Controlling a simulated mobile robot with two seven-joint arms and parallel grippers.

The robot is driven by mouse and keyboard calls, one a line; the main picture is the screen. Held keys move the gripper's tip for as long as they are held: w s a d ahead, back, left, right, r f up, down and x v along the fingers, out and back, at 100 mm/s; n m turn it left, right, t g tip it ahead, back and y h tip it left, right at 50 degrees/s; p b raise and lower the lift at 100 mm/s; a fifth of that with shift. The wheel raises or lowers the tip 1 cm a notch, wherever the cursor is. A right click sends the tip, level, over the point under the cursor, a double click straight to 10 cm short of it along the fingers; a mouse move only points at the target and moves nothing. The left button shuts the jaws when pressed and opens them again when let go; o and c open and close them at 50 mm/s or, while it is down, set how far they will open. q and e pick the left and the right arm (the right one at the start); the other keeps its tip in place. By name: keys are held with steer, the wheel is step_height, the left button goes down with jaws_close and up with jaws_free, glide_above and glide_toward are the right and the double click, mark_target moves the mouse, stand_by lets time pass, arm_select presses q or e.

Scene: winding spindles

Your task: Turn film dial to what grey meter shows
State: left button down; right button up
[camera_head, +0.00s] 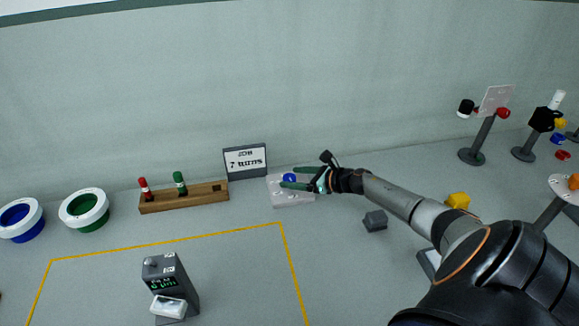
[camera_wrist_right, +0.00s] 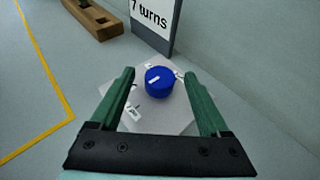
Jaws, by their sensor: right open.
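The film dial is taken to be the blue knob (camera_head: 289,178) with a white pointer mark, on a pale grey plate (camera_head: 291,199) by the back wall; the knob also shows in the right wrist view (camera_wrist_right: 159,82). My right gripper (camera_head: 299,178) is open at the knob, with one green finger on each side of it in the right wrist view (camera_wrist_right: 159,75). Gaps show between fingers and knob. The grey meter (camera_head: 165,284) stands at the front left with a green-lit display, too small to read surely. My left gripper is out of view.
A sign reading "7 turns" (camera_head: 245,161) stands just left of the plate. A wooden rack (camera_head: 184,198) holds a red and a green peg. Two white rings (camera_head: 84,209) with coloured centres lie far left. A grey block (camera_head: 375,220) sits below my right forearm.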

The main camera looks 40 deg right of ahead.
steer(key=shift+x, duration=1.15)
jaws_close()
